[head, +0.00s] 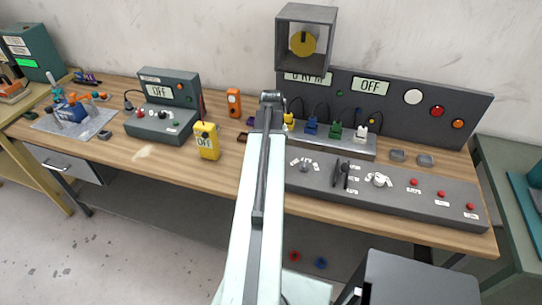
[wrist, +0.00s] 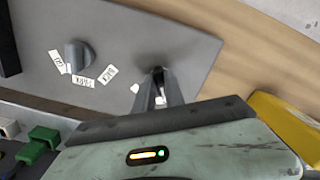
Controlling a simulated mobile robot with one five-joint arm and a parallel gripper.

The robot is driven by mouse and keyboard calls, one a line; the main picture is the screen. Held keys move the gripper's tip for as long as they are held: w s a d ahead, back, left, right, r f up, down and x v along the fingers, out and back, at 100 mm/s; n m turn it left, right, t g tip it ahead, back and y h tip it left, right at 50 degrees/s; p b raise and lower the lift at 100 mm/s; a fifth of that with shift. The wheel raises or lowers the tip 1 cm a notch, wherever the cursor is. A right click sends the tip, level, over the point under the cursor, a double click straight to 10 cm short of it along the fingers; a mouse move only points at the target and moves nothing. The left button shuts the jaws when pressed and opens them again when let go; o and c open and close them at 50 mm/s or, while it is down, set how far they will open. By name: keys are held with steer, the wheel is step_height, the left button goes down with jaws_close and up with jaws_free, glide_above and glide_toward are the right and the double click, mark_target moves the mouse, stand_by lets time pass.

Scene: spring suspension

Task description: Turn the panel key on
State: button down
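In the wrist view my gripper (wrist: 160,74) reaches down to the grey panel (wrist: 130,30). Its two narrow fingers come close together at the tips, around or just over a small dark part that may be the panel key. The fingers cover most of it, so I cannot tell whether they grip it or which way it is turned. A small white label (wrist: 135,88) sits beside the fingers. A grey knob (wrist: 78,54) with several white labels stands to the left. In the head view my arm hides my gripper and this end of the panel (head: 430,204).
Several coloured plugs, including a green one (head: 335,131), stand behind the panel. A yellow meter (head: 206,141) is left of my arm. The panel also carries a black lever (head: 341,174), a white-labelled knob (head: 379,180) and red buttons (head: 441,194). The display behind (head: 371,86) reads OFF.

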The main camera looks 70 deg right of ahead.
steer(key=shift+a, duration=0.15)
steer(key=m, duration=0.5)
steer(key=shift+w+m, duration=0.1)
steer(key=shift+m, duration=0.2)
steer(key=m, duration=0.6)
steer(key=shift+w+d, duration=0.1)
steer(key=shift+d, duration=0.1)
steer(key=shift+m, duration=0.3)
steer(key=c, duration=1.4)
jaws_free()
